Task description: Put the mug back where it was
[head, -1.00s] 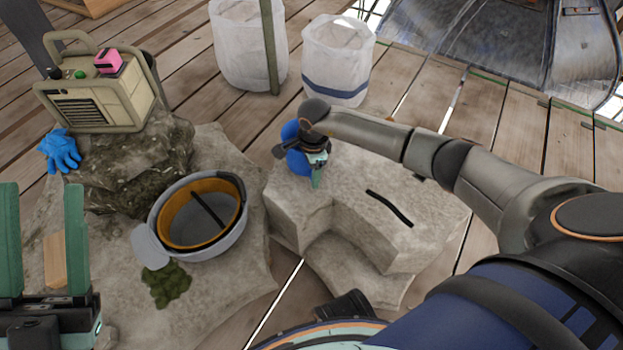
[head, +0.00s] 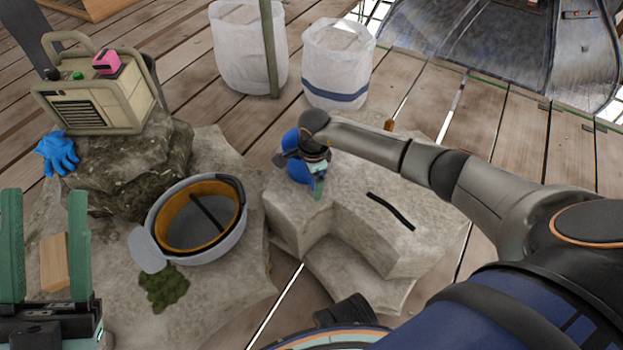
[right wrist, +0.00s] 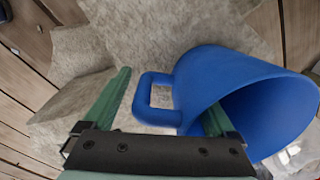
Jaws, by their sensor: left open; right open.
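The blue mug (head: 298,172) is on the pale stone block in the head view, partly hidden by my right gripper (head: 318,182). In the right wrist view the mug (right wrist: 225,85) fills the right side, its mouth facing lower right and its handle toward the left finger. My right gripper (right wrist: 165,100) is open, with the handle between its fingers. The right finger is partly hidden by the mug; I cannot tell whether it touches. My left gripper (head: 44,200) is open and empty at the left edge of the head view.
The stone block (head: 375,235) bears a black strip (head: 391,211). A grey cap-like thing with an orange inside (head: 238,240) lies on the left stone, near green moss (head: 165,288). A beige machine (head: 95,95), blue gloves (head: 57,152) and two white bags (head: 247,60) (head: 337,75) stand further back.

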